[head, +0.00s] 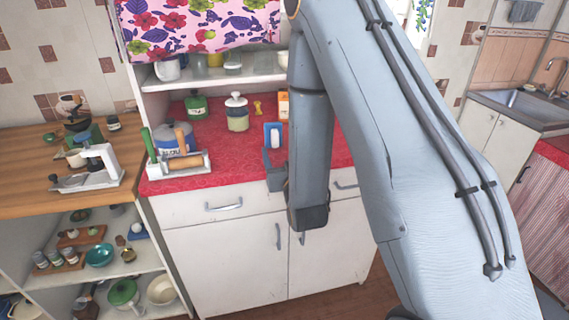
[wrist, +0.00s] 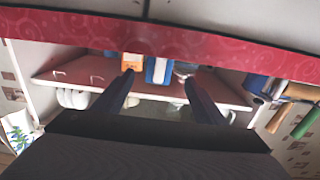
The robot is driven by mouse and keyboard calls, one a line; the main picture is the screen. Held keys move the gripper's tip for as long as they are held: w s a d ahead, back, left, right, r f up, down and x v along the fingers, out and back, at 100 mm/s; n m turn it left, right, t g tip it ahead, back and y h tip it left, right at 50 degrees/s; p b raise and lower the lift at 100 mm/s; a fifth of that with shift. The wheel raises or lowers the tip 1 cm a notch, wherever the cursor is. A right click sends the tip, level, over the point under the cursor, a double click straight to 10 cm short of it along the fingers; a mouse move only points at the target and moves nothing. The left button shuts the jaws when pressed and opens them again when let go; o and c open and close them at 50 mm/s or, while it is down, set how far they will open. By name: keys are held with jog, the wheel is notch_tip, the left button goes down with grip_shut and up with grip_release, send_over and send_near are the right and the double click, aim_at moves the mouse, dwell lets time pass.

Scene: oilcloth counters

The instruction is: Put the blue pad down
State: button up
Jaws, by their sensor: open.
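A blue upright thing with a white front, which looks like the blue pad (head: 267,137), stands on the red counter (head: 225,150) in the head view. In the wrist view the blue pad (wrist: 150,70) shows between the two fingertips, near the red counter edge. My gripper (wrist: 158,82) is open, with a finger on either side of the pad in the picture. I cannot tell how far beyond the tips the pad is. In the head view my arm hides most of my gripper.
The wrist view is upside down. An orange box (head: 283,105) stands behind the pad. A lidded jar (head: 237,113), a green pot (head: 196,107) and a utensil holder (head: 180,162) stand to its left. The counter's middle front is clear.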

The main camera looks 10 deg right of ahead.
aim_at(276, 138)
jog(key=shift+o, duration=0.3)
jog(key=s, duration=0.3)
jog(key=shift+s+b, duration=0.2)
jog(key=shift+b, duration=0.15)
jog(key=shift+o, duration=0.2)
jog(key=w, duration=0.2)
jog(key=w+r+b, duration=0.1)
jog(key=w, duration=0.1)
jog(key=w+b, duration=0.1)
jog(key=w, duration=0.1)
jog(key=shift+w+a+r, duration=0.15)
jog(key=shift+w+a, duration=0.1)
jog(key=shift+w, duration=0.1)
jog(key=w, duration=0.2)
jog(key=w+p, duration=0.1)
jog(key=w, duration=0.1)
jog(key=w+p, duration=0.1)
jog(key=shift+w+d, duration=0.25)
jog(key=shift+w, duration=0.15)
jog(key=c, duration=1.2)
